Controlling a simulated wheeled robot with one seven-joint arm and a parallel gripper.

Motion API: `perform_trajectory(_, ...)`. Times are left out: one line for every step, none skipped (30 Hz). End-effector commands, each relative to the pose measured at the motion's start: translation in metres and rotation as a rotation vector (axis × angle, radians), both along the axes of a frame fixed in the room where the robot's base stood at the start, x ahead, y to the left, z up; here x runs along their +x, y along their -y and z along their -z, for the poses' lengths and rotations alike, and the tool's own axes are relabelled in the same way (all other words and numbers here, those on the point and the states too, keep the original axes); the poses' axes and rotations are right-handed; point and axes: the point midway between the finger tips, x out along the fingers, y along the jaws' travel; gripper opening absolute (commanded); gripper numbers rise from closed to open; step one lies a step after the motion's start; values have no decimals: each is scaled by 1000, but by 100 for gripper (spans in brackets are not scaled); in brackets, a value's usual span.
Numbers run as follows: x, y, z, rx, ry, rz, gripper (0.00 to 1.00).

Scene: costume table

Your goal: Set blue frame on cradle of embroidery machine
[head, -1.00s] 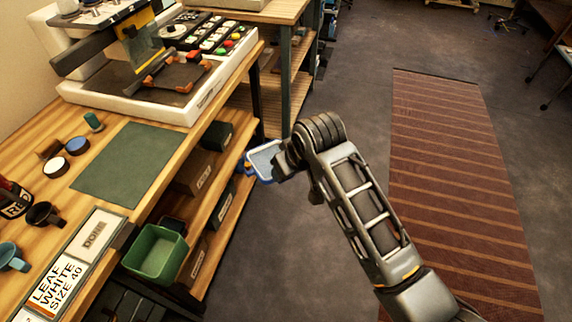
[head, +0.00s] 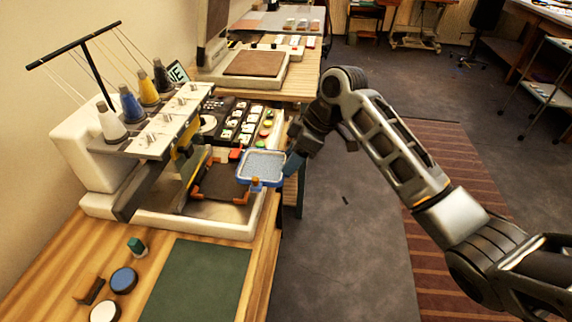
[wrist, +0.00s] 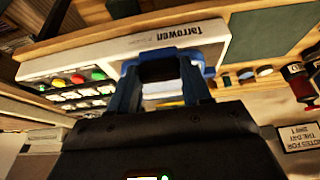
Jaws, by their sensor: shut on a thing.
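The blue frame (head: 262,167) has a pale grey inner panel. My gripper (head: 291,163) is shut on its right side and holds it above the right front of the embroidery machine. The wrist view shows the fingers (wrist: 165,85) closed on the frame, mostly hiding it. The embroidery machine (head: 90,150) is white, with several thread spools on top. Its cradle (head: 222,181), a dark plate with orange brackets, lies just left of the frame. The frame overlaps the cradle's right side in the head view; I cannot tell whether they touch.
A button panel (head: 240,122) lies behind the cradle. A green mat (head: 198,285), a green spool (head: 136,246) and round discs (head: 123,280) lie on the table in front. A second machine (head: 250,66) stands farther back.

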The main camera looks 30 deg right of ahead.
Motion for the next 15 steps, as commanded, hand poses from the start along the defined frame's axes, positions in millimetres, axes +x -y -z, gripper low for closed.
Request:
perform_trajectory(0, 2, -1, -1, -1, -4, 21)
perform_trajectory(0, 1, -1, 0, -1, -7, 21)
perform_trajectory(1, 1, 0, 0, -1, -9, 21)
perform_trajectory(1, 0, 1, 0, -1, -10, 21)
perform_trajectory(2, -1, 2, 0, -1, -10, 21)
perform_trajectory(4, -4, 3, -1, -1, -11, 21)
perform_trajectory(5, -5, 4, -1, -1, -11, 21)
perform_trajectory(6, -7, 5, -1, 0, -12, 21)
perform_trajectory(8, -9, 7, -2, -1, -12, 21)
perform_trajectory(9, -11, 8, -3, 0, -13, 21)
perform_trajectory(11, -13, 9, -2, 0, -12, 21)
perform_trajectory(12, -16, 11, -2, -1, -11, 21)
perform_trajectory(14, -18, 13, -2, -1, -11, 21)
perform_trajectory(15, -20, 14, -2, -1, -11, 21)
perform_trajectory(17, -23, 15, -2, -1, -11, 21)
